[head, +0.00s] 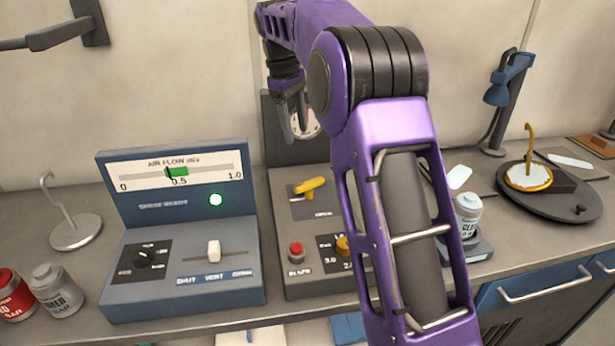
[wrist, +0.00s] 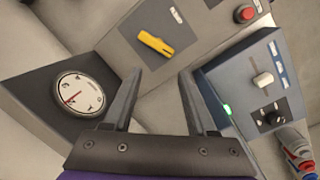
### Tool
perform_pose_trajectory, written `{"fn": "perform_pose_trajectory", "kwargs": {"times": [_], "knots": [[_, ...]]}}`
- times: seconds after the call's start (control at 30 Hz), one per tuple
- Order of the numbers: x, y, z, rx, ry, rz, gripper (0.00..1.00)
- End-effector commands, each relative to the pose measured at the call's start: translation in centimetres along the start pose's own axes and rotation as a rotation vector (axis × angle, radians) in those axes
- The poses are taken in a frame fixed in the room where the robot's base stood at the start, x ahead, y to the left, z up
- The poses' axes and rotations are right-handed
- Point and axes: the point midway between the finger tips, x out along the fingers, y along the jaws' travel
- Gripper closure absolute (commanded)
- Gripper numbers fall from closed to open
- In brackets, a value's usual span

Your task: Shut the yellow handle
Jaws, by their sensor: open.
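The yellow handle (head: 310,186) is a short lever on the upper face of the grey control box (head: 283,214), in the middle of the head view. It lies slanted across its dark plate. In the wrist view the yellow handle (wrist: 155,43) shows at the top, beyond the fingertips and apart from them. My gripper (head: 292,130) hangs above and behind the box in the head view, partly hidden by my arm. In the wrist view my gripper (wrist: 160,85) is open, with nothing between its fingers.
A red button (head: 296,250) and a yellow knob (head: 343,245) sit below the handle. A round gauge (wrist: 80,93) is on the box's upright panel. The blue air-flow console (head: 185,290) stands close on the left. A white bottle (head: 467,215) stands right of my arm.

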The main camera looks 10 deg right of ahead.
Motion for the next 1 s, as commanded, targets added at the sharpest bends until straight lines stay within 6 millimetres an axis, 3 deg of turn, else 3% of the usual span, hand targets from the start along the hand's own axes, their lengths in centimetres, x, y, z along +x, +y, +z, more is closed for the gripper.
{"fn": "perform_pose_trajectory", "kwargs": {"times": [0.3,0.5,0.77,1.0], "knots": [[-0.9,1.5,1.5,-0.738,0.086,-0.055,0.43],[-1.5,2.0,2.1,-1.043,0.135,-0.053,0.43],[-0.6,2.0,2.2,-1.14,0.149,-0.05,0.43],[3.9,1.4,1.9,-1.137,0.147,-0.052,0.43]]}}
